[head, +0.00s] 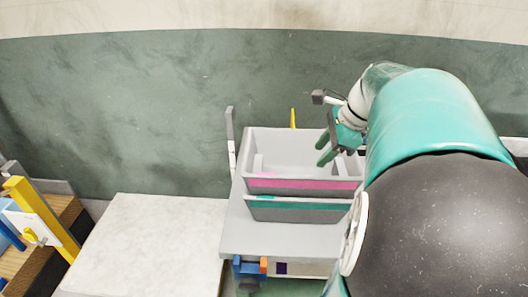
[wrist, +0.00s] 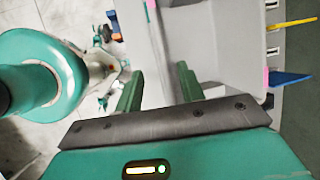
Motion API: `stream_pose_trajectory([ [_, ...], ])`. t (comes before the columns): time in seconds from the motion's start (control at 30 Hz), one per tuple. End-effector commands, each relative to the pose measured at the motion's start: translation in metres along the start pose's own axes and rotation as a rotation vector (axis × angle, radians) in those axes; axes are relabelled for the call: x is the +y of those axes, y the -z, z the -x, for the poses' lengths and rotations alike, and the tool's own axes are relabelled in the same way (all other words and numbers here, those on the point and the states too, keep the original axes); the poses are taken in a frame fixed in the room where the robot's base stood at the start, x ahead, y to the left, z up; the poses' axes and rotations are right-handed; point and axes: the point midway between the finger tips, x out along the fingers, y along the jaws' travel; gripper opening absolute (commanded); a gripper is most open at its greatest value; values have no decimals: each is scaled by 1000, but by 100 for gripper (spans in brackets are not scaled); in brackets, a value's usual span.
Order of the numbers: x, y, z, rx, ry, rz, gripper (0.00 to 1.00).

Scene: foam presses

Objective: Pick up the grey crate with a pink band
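My gripper (head: 322,150) is over the right part of the pink-banded crate. In the wrist view my gripper (wrist: 158,72) has its two green fingers spread apart, with nothing held. Grey crate walls (wrist: 228,45) with bits of pink show beyond and right of the fingers. Whether a wall lies between the fingertips is unclear.
The light grey surface (head: 245,236) carries the crates, with an upright grey post (head: 230,135) at its back left. Orange and blue parts (head: 250,268) sit below its front edge. A pale block (head: 150,240) stands left, and a yellow bar (head: 45,220) farther left.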

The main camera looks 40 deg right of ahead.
Motion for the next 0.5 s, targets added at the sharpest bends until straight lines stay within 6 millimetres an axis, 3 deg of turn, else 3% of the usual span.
stream_pose_trajectory([
  [0.3, 0, -2, -62, 0, -3, 5, 39],
  [0.5, 0, -2, -78, 1, -2, 6, 39],
])
